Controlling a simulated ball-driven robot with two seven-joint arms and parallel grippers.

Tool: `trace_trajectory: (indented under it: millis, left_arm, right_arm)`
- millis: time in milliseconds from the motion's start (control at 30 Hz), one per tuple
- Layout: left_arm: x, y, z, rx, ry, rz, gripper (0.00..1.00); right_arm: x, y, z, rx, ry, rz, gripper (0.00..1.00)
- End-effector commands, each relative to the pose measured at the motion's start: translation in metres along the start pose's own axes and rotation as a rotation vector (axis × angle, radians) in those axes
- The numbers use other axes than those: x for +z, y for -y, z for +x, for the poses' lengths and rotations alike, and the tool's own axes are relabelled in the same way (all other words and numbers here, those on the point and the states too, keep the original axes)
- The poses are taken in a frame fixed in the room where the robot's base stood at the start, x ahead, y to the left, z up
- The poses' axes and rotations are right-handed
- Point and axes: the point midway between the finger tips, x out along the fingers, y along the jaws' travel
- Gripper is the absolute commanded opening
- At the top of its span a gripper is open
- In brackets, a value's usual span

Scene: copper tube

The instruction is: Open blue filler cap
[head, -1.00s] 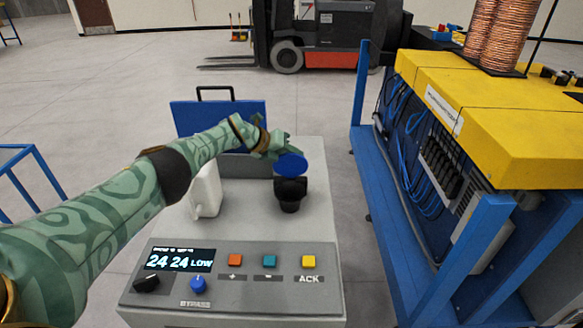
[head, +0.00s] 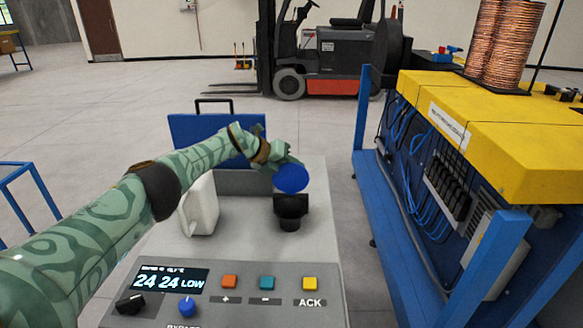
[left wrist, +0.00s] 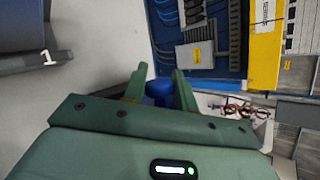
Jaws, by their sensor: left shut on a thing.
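The blue filler cap (head: 291,179) shows as a round disc over the black filler neck (head: 291,211) on the grey machine top. Its face is tilted towards me; I cannot tell whether it still touches the neck. My left gripper (head: 283,163) is at the cap's far upper edge, shut on it. In the left wrist view my left gripper (left wrist: 160,88) has the blue cap (left wrist: 158,92) between its two green fingers. My right gripper is not in view.
A white jug (head: 200,208) stands left of the neck, close to my left forearm. The control panel (head: 225,290) is at the front. A blue case (head: 190,138) stands behind. A blue-framed bench (head: 365,170) with yellow top is to the right.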

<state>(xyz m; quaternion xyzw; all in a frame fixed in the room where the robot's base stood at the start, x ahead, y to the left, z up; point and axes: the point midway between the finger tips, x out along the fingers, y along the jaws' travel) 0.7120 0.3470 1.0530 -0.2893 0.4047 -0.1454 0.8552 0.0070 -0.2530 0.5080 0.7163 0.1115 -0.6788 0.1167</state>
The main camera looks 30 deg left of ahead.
Motion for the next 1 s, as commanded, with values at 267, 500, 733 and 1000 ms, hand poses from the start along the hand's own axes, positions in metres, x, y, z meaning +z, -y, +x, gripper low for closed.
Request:
trace_trajectory:
  millis: [267,500,733,1000]
  left_arm:
    - [-0.0045,-0.008,0.0022,0.016,-0.005,0.004,0.0]
    - [-0.0052,-0.0084,0.0025,0.017,-0.006,0.004,0.0]
    - [-0.0054,-0.0085,0.0027,0.017,-0.007,0.004,0.0]
    - [-0.005,-0.0069,0.0026,0.013,-0.007,0.003,0.49]
  right_arm:
    - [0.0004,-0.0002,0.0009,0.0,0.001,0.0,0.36]
    - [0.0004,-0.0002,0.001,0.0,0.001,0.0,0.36]
    - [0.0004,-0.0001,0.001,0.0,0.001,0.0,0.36]
    - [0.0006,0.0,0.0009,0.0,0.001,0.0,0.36]
